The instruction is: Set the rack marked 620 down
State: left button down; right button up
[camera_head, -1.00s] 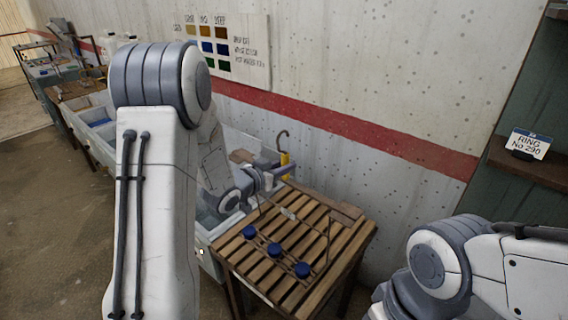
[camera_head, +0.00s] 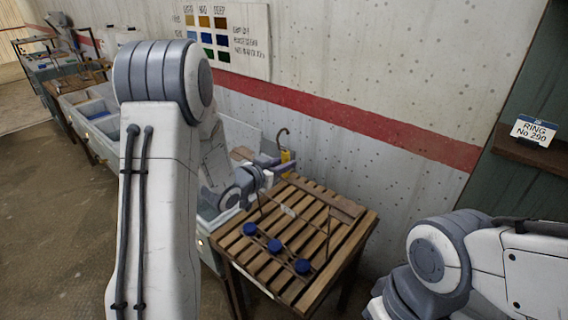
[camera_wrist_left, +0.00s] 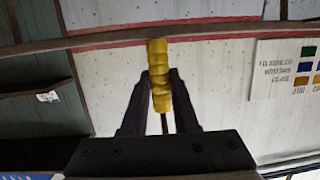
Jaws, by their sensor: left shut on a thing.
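The rack is a thin wire frame with a dark hook, a yellow grip (camera_head: 287,161), a small pale tag (camera_head: 288,211) and three blue round pieces (camera_head: 275,246) along its lower front. The tag's number is too small to read. The frame stands over the slatted wooden table (camera_head: 345,244); I cannot tell whether its bottom touches the slats. My left gripper (camera_head: 280,163) is shut on the yellow grip, and the wrist view shows the grip (camera_wrist_left: 159,78) between both fingers. My right gripper is out of view; only its arm shows.
A concrete wall with a red stripe stands behind the table, with a colour chart (camera_head: 228,38) on it. Pale bins (camera_head: 92,118) stand to the left. A shelf (camera_head: 526,152) at the right carries a RING No 290 label (camera_head: 534,130). The slats around the rack look clear.

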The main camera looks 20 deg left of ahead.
pick_arm(q)
jog(key=shift+f, duration=0.15)
jog(key=c, duration=0.6)
grip_release()
jog(key=o, duration=0.6)
